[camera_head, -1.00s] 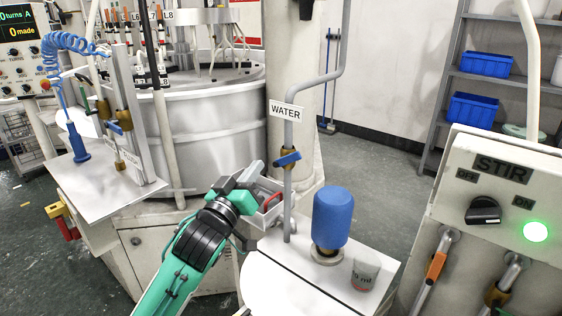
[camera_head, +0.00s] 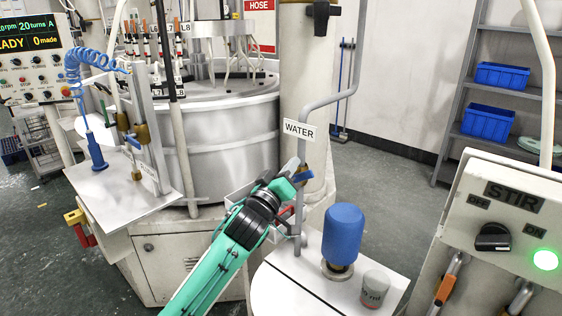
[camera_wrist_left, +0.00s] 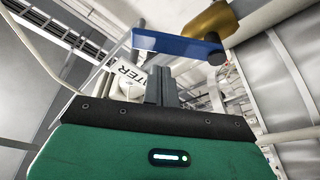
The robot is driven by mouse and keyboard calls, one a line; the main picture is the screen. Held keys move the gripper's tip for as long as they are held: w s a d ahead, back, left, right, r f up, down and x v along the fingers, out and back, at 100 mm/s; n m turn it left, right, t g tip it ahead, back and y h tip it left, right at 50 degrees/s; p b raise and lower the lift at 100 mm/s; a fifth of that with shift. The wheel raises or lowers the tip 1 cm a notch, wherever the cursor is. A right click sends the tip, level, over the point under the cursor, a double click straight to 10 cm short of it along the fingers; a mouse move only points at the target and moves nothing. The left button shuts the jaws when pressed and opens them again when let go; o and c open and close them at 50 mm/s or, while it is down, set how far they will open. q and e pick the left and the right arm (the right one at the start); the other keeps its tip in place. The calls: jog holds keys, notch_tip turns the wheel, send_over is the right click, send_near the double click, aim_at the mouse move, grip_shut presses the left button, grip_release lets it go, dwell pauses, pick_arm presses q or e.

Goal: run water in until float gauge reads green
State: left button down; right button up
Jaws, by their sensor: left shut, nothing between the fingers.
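The grey water pipe (camera_head: 301,215) rises at the centre with a white WATER sign (camera_head: 299,130). Its blue valve lever (camera_head: 303,175) is just below the sign, partly hidden behind my left gripper. In the left wrist view the lever (camera_wrist_left: 172,46) sticks out sideways from a brass valve body (camera_wrist_left: 210,20). My left gripper (camera_head: 287,184) is shut and empty, close to the lever. In the left wrist view its fingertips (camera_wrist_left: 160,72) are just below the lever; I cannot tell whether they touch. I cannot make out a float gauge. My right gripper is not in view.
A blue bottle (camera_head: 343,236) and a small marked cup (camera_head: 374,289) stand on the white shelf (camera_head: 312,284) right of the arm. A STIR panel (camera_head: 513,225) with a lit green lamp is at right. The large metal tub (camera_head: 232,132) is behind.

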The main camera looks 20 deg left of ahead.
pick_arm(q)
jog(key=shift+s+d+f, duration=0.25)
jog(key=shift+d+f, duration=0.25)
jog(key=shift+f, duration=0.2)
jog(key=shift+s+d+f+m+h, duration=0.15)
jog(key=shift+d+f+m+h, duration=0.25)
jog(key=shift+m, duration=0.3)
